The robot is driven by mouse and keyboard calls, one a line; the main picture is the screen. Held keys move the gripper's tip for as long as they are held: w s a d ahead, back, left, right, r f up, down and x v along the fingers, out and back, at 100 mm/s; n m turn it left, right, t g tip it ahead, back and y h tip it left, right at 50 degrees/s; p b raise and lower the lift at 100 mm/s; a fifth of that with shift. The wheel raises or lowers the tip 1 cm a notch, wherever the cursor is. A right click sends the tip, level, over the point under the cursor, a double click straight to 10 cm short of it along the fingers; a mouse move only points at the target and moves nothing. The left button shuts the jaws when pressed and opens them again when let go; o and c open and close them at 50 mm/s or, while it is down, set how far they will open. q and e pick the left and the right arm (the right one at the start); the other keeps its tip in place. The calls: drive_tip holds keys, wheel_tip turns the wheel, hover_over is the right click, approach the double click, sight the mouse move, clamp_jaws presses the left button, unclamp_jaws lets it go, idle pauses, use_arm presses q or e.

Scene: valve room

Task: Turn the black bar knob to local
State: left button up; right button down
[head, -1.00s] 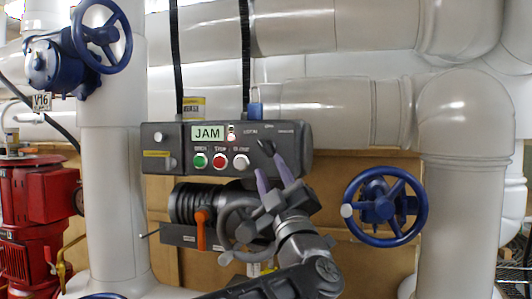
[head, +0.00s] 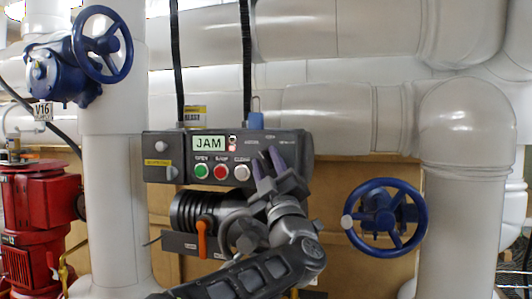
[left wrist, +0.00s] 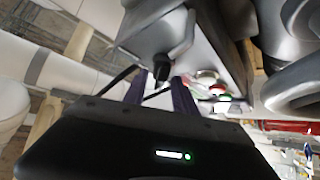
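The black bar knob (left wrist: 161,66) is on the grey control box (head: 160,143). In the head view my left gripper (head: 267,158) covers the knob's place at the right of the panel, so its pointing cannot be read. In the left wrist view the two purple fingers of my left gripper (left wrist: 159,82) are apart. The knob shows between and just beyond their tips; I cannot tell whether they touch it. The small labels around the knob are too blurred to read. My right gripper is not in view.
The panel has a JAM display (head: 209,143) and green (head: 201,171), red (head: 221,171) and white (head: 242,172) buttons left of the gripper. Below are an orange lever (head: 202,240) and a grey handwheel. A blue handwheel (head: 384,218) stands to the right.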

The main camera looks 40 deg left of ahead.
use_arm(q)
drive_tip(key=shift+w+a+r, duration=0.3)
drive_tip(key=shift+a, duration=0.05)
drive_tip(key=shift+c, duration=0.2)
clamp_jaws()
